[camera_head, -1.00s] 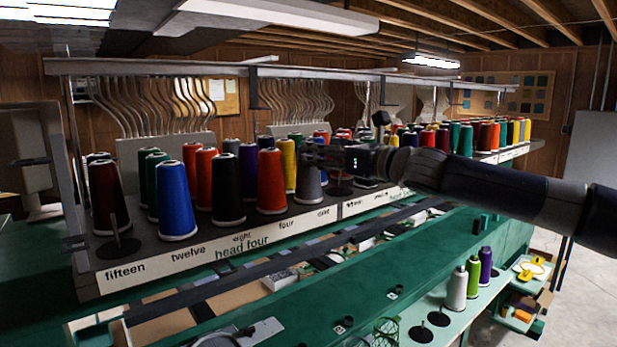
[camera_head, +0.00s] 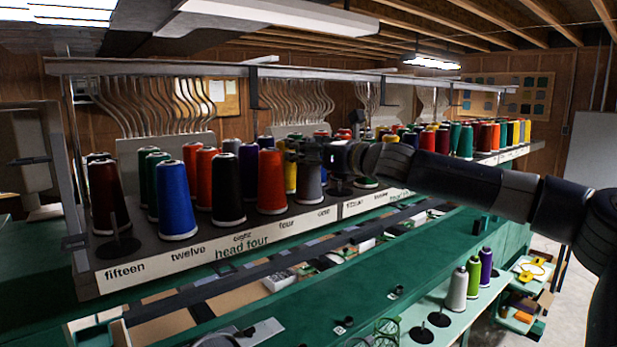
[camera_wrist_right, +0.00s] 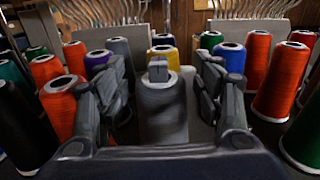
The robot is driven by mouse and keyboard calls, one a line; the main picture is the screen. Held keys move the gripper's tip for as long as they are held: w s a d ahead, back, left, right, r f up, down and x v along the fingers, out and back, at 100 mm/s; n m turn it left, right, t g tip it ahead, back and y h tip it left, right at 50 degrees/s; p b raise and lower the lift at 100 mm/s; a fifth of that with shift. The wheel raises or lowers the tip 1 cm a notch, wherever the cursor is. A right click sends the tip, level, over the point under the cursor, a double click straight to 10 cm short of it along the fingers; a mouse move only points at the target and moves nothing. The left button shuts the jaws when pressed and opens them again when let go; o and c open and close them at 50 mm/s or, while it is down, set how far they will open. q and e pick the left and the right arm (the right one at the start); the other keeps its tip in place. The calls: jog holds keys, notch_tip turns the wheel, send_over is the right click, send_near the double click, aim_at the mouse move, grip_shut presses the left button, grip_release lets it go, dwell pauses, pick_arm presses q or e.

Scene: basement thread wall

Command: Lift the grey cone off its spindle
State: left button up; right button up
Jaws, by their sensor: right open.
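The grey cone (camera_head: 309,186) stands upright in the front row of the thread rack, right of a red cone. My right gripper (camera_head: 292,152) is at the height of its top in the head view, and the fingers partly hide the top. In the right wrist view the grey cone (camera_wrist_right: 163,115) stands between the two spread fingers of my open right gripper (camera_wrist_right: 163,70), with gaps visible on both sides. The spindle inside the cone is largely hidden. My left gripper is not in view.
A red cone (camera_head: 271,182) stands close to the left of the grey cone, and a yellow cone (camera_wrist_right: 165,58) stands behind it. An empty spindle (camera_head: 119,242) is at the rack's left end. A metal rail (camera_head: 220,68) with bent wire guides runs above.

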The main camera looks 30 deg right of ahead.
jog(key=shift+c, duration=0.5)
grip_shut()
jog(key=shift+r, duration=0.15)
